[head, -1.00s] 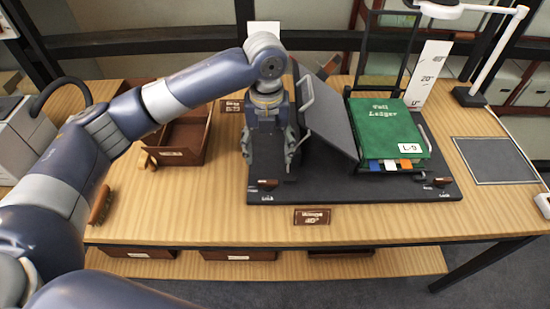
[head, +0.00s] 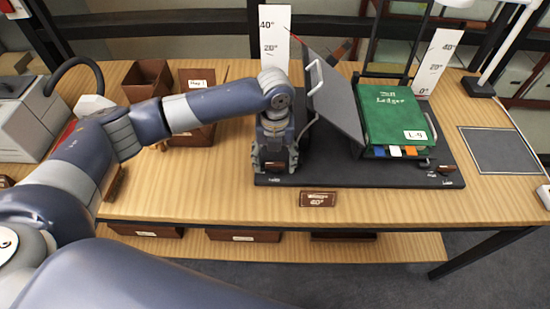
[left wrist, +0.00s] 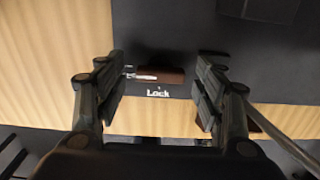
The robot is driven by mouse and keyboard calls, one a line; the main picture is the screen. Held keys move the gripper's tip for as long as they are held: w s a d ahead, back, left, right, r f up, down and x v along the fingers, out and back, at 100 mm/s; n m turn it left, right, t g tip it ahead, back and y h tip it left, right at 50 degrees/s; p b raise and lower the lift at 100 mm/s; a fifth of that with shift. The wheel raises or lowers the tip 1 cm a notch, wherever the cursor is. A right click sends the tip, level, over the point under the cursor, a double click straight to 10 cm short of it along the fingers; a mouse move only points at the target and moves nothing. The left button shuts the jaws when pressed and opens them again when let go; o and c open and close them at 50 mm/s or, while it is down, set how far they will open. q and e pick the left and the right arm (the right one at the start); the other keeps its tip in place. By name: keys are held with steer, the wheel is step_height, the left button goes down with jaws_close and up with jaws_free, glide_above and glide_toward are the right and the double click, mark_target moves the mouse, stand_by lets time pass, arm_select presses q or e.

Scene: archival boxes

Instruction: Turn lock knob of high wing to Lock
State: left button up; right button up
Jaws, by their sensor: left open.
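The high wing (head: 335,100) is the dark panel on the left of the cradle, tilted steeply, with a pale handle on its outer edge. Its lock knob is a small brown block (left wrist: 172,76) with a silver pointer at its left end, on the black base (left wrist: 180,22) above the white "Lock" label (left wrist: 158,93). My left gripper (head: 275,168) points down over the base's front left corner. It is open, and in the left wrist view (left wrist: 160,88) its fingers stand on either side of the knob, apart from it. My right gripper is not in view.
A green ledger (head: 392,115) lies on the cradle's right side. Another knob (head: 445,170) is at the front right corner. Angle scales (head: 274,42) stand behind. Brown boxes (head: 195,105) are at left.

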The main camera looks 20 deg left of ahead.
arm_select(q)
steer(key=c, duration=1.1)
steer(key=shift+o, duration=0.2)
steer(key=shift+r+p, duration=0.1)
steer(key=shift+p, duration=0.25)
steer(key=n+p, duration=0.8)
steer(key=p, duration=0.1)
steer(key=shift+r+p, duration=0.15)
steer(key=shift+p, duration=0.15)
steer(key=n+p, duration=0.4)
steer(key=n, duration=0.1)
steer(key=shift+n+p, duration=0.3)
steer(key=n+p, duration=0.2)
steer(key=n, duration=0.1)
steer(key=shift+n, duration=0.4)
steer(key=shift+f+n+p, duration=0.2)
steer(key=shift+n+p, duration=0.1)
steer(key=shift+p, duration=0.05)
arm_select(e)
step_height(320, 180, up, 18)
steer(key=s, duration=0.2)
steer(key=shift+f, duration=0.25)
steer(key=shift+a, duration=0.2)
